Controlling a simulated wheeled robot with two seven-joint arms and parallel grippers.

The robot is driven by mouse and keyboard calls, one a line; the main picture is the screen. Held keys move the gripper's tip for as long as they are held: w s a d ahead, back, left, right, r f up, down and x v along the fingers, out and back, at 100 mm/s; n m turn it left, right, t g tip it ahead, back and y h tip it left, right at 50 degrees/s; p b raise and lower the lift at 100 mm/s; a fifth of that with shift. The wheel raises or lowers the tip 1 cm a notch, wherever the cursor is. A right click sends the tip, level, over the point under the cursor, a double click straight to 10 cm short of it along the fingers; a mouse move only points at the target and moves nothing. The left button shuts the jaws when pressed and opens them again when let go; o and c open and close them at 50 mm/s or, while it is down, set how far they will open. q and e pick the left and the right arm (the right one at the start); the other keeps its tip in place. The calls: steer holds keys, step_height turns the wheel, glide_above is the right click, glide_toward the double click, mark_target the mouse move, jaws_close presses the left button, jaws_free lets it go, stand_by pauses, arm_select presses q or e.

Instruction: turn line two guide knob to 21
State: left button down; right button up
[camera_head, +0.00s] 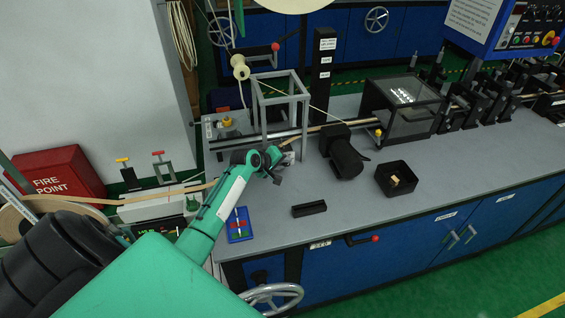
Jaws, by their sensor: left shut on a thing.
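My left gripper (281,168) is at the front of the grey open frame (282,100), low over the bench's left part, where the tan tape (314,131) runs. It is shut on a small part there, which fits the line two guide knob; the jaws and wrist hide it, so I cannot read any number or its turn. A yellow knob (226,121) stands on the plate left of the frame, apart from the gripper. My right gripper is not in view.
A black motor-like unit (346,158), an open black bin (397,179) and a black block (309,209) are to the right on the grey bench (360,215). A blue tray (239,225) lies by my forearm. A clear-topped box (405,104) stands farther back.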

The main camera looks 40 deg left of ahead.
arm_select(q)
steer(key=g+y+p, duration=0.1)
steer(key=p, duration=0.2)
steer(key=r+m+g+y+p, duration=0.1)
steer(key=g+p, duration=0.1)
steer(key=p, duration=0.2)
steer(key=w+d+g+y+p, duration=0.1)
steer(key=p, duration=0.2)
steer(key=shift+r+g, duration=0.15)
steer(key=shift+g, duration=0.25)
steer(key=shift+w+m+g+y+p, duration=0.1)
steer(key=shift+m+g+y+p, duration=0.2)
steer(key=shift+g+y+p, duration=0.25)
steer(key=shift+w+d+f+m+g+y, duration=0.2)
steer(key=shift+f+m+g+y, duration=0.1)
steer(key=shift+g+y, duration=0.45)
steer(key=shift+g+y+b, duration=0.4)
steer(key=shift+g+y, duration=0.1)
steer(key=shift+g, duration=0.2)
steer(key=shift+w+d, duration=0.1)
steer(key=c, duration=1.3)
jaws_free()
steer(key=shift+o, duration=0.2)
steer(key=shift+r, duration=0.2)
